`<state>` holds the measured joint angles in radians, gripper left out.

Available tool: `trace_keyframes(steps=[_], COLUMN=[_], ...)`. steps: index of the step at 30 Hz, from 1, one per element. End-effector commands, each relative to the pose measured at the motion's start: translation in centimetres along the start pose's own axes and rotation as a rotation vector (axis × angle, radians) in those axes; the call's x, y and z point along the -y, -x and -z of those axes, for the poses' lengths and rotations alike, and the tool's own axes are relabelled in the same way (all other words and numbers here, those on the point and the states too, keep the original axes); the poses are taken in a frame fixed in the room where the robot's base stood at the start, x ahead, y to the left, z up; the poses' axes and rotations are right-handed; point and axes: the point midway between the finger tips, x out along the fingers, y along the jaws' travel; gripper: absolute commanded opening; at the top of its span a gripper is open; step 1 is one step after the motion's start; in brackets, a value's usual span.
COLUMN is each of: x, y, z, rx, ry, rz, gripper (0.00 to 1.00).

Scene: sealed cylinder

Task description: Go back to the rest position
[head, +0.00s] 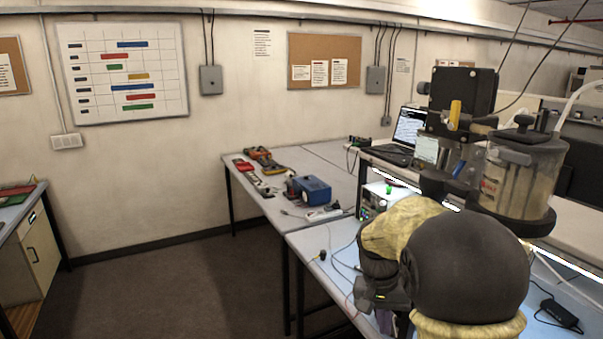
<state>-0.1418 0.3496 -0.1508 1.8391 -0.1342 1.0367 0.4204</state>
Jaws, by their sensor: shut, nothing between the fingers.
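My arm fills the lower right of the head view, with a black rounded joint and a tan cover. My gripper (386,321) is at its far end, low over the blue-topped bench, partly hidden by the arm and cut by the bottom edge. It looks shut and I see nothing held in it. A clear sealed cylinder (517,180) with a dark lid and dark base stands upright at the right, attached to or just beside a black apparatus (462,92). My gripper is below and left of the cylinder, apart from it.
The bench (312,243) holds thin cables and a black adapter (558,313). A laptop (408,130) stands behind. The far table (318,168) carries a blue device (309,190), meters and a power strip (324,213). The floor (170,290) at left is clear.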

Motion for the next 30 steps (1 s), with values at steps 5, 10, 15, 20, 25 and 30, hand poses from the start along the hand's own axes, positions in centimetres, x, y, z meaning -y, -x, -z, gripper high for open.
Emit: trace_keyframes(steps=[5,10,15,20,25,30], x=[-0.1,-0.2,-0.6,-0.9,-0.9,-0.9], y=[-3.5,-6.3,-8.7,-9.5,-9.5,-9.5], z=[-4.3,-8.5,-12.4,-13.9,-13.9,-13.9], rx=[-0.068,-0.152,-0.236,-0.274,-0.277,-0.276], ry=[0.116,0.214,0.293,0.326,0.328,0.327], rz=[0.100,0.171,0.209,0.218,0.218,0.218], gripper=[0.00,0.00,0.00,0.00,0.00,0.22])
